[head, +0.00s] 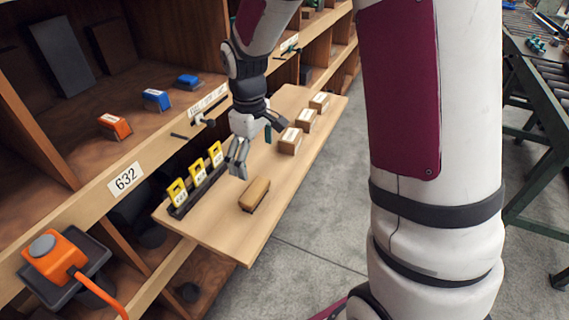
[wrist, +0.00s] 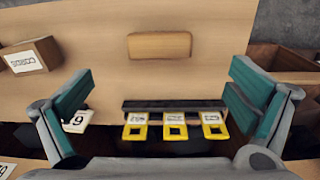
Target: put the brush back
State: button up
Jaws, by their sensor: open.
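The brush looks like a tan wooden block with a thin dark underside (head: 255,194). It lies on the light wooden shelf board (head: 228,226), near the board's front edge. In the wrist view the brush (wrist: 160,46) lies crosswise at the top centre, beyond the fingertips. My gripper (head: 256,148) is open and empty above the board, behind the brush in the head view. Its teal finger pads stand wide apart in the wrist view (wrist: 158,84). Nothing touches the brush. I cannot identify a marked place for it.
A black rack (head: 180,211) with three yellow tags (head: 198,171) stands left of the brush. Several small cardboard boxes (head: 290,140) line the board's far right. Orange and blue items (head: 115,126) sit on the upper shelf. An orange-and-black device (head: 55,252) is at lower left.

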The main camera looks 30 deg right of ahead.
jog(key=s+r+m+t, duration=0.2)
jog(key=s+r+m, duration=0.1)
jog(key=s+r, duration=0.9)
jog(key=s+r+m+t, duration=0.2)
jog(key=s+r, duration=0.3)
jog(key=s, duration=0.7)
jog(key=shift+m, duration=0.9)
